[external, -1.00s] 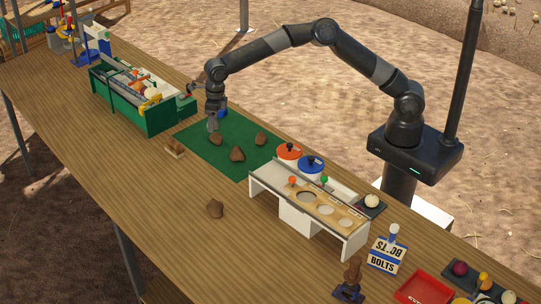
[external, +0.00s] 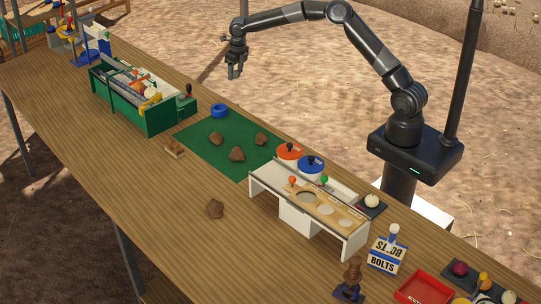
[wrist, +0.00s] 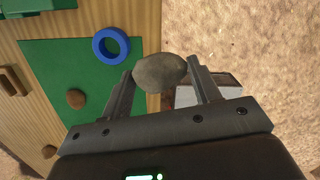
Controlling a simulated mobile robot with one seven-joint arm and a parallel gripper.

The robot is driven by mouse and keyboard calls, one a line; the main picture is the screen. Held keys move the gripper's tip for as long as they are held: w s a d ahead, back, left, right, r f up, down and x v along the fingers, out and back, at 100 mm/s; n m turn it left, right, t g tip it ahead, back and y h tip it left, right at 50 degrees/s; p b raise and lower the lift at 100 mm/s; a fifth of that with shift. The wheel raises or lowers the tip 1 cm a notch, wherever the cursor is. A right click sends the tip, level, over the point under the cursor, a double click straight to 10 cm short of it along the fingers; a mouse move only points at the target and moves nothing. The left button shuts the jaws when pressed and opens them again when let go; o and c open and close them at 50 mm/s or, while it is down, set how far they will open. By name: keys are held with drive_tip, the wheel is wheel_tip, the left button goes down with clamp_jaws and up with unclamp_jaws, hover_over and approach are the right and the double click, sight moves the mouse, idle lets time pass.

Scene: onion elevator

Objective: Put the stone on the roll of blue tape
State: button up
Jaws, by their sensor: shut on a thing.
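My gripper (external: 235,73) is raised in the external view, above and behind the green mat. In the wrist view its two fingers are closed on a grey-brown, rounded stone (wrist: 160,72). The stone is hard to make out in the external view. The roll of blue tape (external: 219,114) lies flat at the back corner of the mat, with nothing on it.
The green mat (external: 204,130) holds several brown lumps, one of them near its middle (external: 237,154). A green sorting box (external: 146,119) stands left of the tape.

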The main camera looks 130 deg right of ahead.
hover_over(219, 107)
wheel_tip(219, 107, down, 6)
drive_tip(key=shift+a, duration=0.15)
drive_tip(key=shift+f, duration=1.95)
drive_tip(key=shift+f, duration=0.15)
drive_tip(key=o, duration=1.1)
drive_tip(key=r, duration=0.4)
drive_tip(key=a+r, duration=0.1)
drive_tip(key=r, duration=0.7)
drive_tip(key=shift+s+a+r, duration=0.1)
drive_tip(key=shift+s+a, duration=0.1)
drive_tip(key=shift+a, duration=0.05)
